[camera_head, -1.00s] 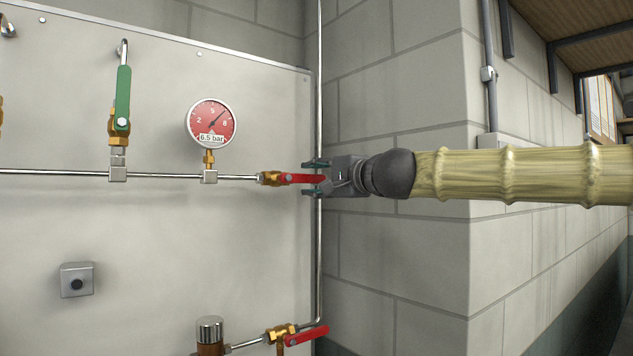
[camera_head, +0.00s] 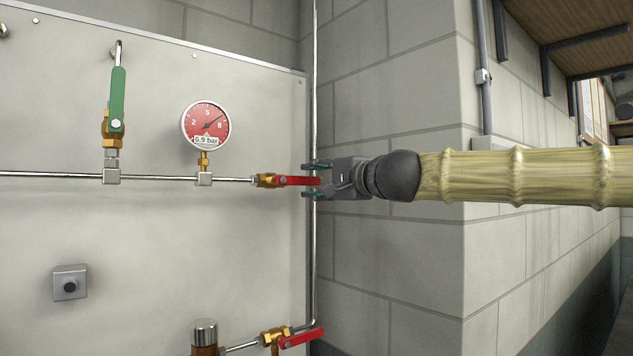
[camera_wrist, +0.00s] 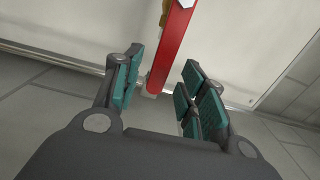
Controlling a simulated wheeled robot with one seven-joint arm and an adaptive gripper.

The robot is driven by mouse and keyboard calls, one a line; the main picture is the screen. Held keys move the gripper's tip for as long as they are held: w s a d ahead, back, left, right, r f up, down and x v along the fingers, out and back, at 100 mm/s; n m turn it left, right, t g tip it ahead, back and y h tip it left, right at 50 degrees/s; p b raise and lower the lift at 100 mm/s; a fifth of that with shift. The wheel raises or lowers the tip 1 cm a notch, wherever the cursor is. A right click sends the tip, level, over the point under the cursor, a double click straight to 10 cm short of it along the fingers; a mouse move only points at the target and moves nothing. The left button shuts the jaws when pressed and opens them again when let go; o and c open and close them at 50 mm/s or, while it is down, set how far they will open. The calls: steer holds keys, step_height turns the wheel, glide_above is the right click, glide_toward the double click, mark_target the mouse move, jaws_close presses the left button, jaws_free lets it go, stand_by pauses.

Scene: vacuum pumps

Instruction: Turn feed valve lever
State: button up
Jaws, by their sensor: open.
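A red lever (camera_head: 297,181) sits on a brass valve (camera_head: 265,180) at the right end of the horizontal pipe and points right, in line with the pipe. My gripper (camera_head: 314,180) comes from the right with its fingers above and below the lever's free end. In the wrist view the red lever (camera_wrist: 174,48) runs down between the open teal-padded fingers (camera_wrist: 158,80), with a visible gap to the right finger. Contact with the left finger cannot be told. A red gauge (camera_head: 207,125) on the same pipe reads 6.9 bar.
A green lever (camera_head: 117,98) stands upright on a brass valve at the left. A second red lever (camera_head: 302,337) is at the bottom. A vertical pipe (camera_head: 315,250) runs close by my gripper at the panel's edge. A block wall (camera_head: 400,250) stands to the right.

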steer(key=v, duration=0.6)
steer(key=shift+p, duration=0.35)
stand_by(0.4)
